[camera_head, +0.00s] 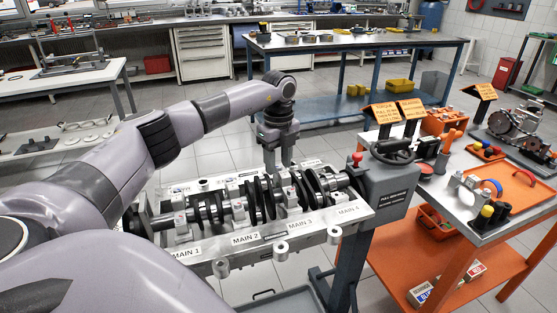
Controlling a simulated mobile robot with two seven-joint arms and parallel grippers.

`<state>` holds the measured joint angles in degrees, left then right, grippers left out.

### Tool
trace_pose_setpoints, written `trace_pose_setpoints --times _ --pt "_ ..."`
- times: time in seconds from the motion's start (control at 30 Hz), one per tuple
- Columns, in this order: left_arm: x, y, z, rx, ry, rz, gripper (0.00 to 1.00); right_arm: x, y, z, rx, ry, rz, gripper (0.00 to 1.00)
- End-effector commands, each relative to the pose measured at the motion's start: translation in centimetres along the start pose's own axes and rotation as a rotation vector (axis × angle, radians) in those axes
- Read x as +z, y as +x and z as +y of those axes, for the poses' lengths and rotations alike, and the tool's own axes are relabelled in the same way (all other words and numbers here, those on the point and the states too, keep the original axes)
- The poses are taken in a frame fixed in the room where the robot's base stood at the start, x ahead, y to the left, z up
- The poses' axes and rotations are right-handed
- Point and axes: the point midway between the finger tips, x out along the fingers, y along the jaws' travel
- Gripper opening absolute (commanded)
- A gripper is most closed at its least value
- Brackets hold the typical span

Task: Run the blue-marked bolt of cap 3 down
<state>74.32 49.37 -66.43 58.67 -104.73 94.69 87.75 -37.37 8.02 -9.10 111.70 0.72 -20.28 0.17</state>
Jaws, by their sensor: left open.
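The engine block (205,257) lies on its stand with the crankshaft (257,200) along it. Plates along its front side read MAIN 1 to MAIN 4. The cap in line with the MAIN 3 plate, cap 3 (290,195), sits across the crankshaft. Its bolts are too small for me to tell a blue mark. My left gripper (279,164) points down over the far side of the block near cap 3, open, with nothing visible between its fingers. I cannot tell whether its tips touch anything. My right gripper is out of view.
A grey stand head with a handwheel (393,151) rises at the block's right end. An orange-framed bench (480,225) with tools, sign cards and parts stands at the right. A blue bench (350,42) stands behind. Open tiled floor lies between.

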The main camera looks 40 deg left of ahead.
Motion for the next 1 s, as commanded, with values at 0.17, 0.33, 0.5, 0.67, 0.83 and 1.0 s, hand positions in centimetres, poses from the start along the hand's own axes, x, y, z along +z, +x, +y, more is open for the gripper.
trace_pose_setpoints --times 0.17,0.33,0.5,0.67,0.83,1.0 --pt "0.0 0.0 0.0 0.0 0.001 0.0 0.44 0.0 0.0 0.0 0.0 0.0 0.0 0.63" --pt "0.0 0.0 0.0 0.0 0.001 0.0 0.0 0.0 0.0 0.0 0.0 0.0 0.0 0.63" --pt "0.0 0.0 0.0 0.001 0.003 0.001 0.0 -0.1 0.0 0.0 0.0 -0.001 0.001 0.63" --pt "0.0 -0.1 0.0 0.001 0.027 0.001 0.0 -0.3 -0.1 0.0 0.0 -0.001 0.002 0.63" --pt "0.0 -0.1 0.0 0.0 0.101 0.001 0.0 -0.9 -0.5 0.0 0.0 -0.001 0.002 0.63" --pt "0.0 -0.3 0.0 -0.001 0.227 0.002 0.0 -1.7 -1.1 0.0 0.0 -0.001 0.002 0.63"
